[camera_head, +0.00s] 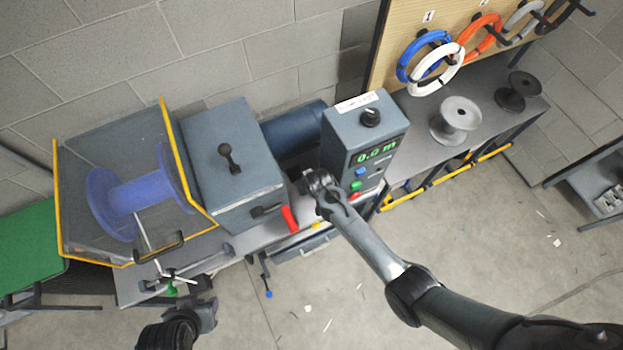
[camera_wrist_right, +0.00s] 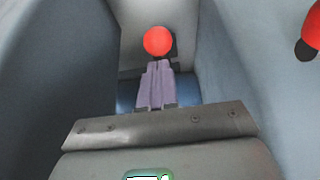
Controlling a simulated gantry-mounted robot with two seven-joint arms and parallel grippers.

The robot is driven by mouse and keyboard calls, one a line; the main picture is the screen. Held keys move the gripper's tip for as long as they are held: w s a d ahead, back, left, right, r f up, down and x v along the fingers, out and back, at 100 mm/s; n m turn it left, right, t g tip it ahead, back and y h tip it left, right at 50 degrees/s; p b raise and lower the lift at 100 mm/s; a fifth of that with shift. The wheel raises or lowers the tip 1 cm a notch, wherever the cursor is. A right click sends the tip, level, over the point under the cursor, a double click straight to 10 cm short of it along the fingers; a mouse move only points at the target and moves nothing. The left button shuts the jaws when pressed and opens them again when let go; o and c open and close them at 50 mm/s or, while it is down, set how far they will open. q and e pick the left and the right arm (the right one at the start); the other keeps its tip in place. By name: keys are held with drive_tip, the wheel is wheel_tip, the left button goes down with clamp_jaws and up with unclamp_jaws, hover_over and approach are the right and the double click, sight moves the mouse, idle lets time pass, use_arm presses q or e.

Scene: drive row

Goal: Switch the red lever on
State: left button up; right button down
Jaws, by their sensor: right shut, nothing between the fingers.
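A red lever handle (camera_head: 290,218) with a dark mount sticks out from the front of the grey-blue gearbox housing (camera_head: 232,165). My right gripper (camera_head: 318,183) is between this housing and the control box (camera_head: 365,140), a little right of the handle. In the right wrist view the right gripper (camera_wrist_right: 156,68) is shut and empty. A round red knob (camera_wrist_right: 158,40) appears just beyond its fingertips; I cannot tell whether they touch. Another red piece with a dark end (camera_wrist_right: 310,30) is cut off at upper right. My left gripper (camera_head: 205,312) is low at the left, away from the lever; its jaws are unclear.
The control box has a green "0.0 m" display and coloured buttons. Blue-grey walls (camera_wrist_right: 45,90) rise on both sides of my right gripper. A yellow-edged guard (camera_head: 60,205) encloses a blue spool (camera_head: 140,195) at left. Grey spools (camera_head: 455,118) stand right; open floor lies in front.

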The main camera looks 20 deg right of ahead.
wheel_tip(320, 180, up, 3)
drive_tip(key=shift+w+f+p, duration=0.1)
drive_tip(key=shift+w+p, duration=0.05)
drive_tip(key=shift+p, duration=0.55)
use_arm(q)
wheel_tip(320, 180, up, 2)
drive_tip(key=shift+a, duration=0.1)
use_arm(e)
drive_tip(key=s+v, duration=0.1)
drive_tip(key=v, duration=0.8)
drive_tip(key=shift+a+f, duration=0.1)
drive_tip(key=shift+f, duration=0.05)
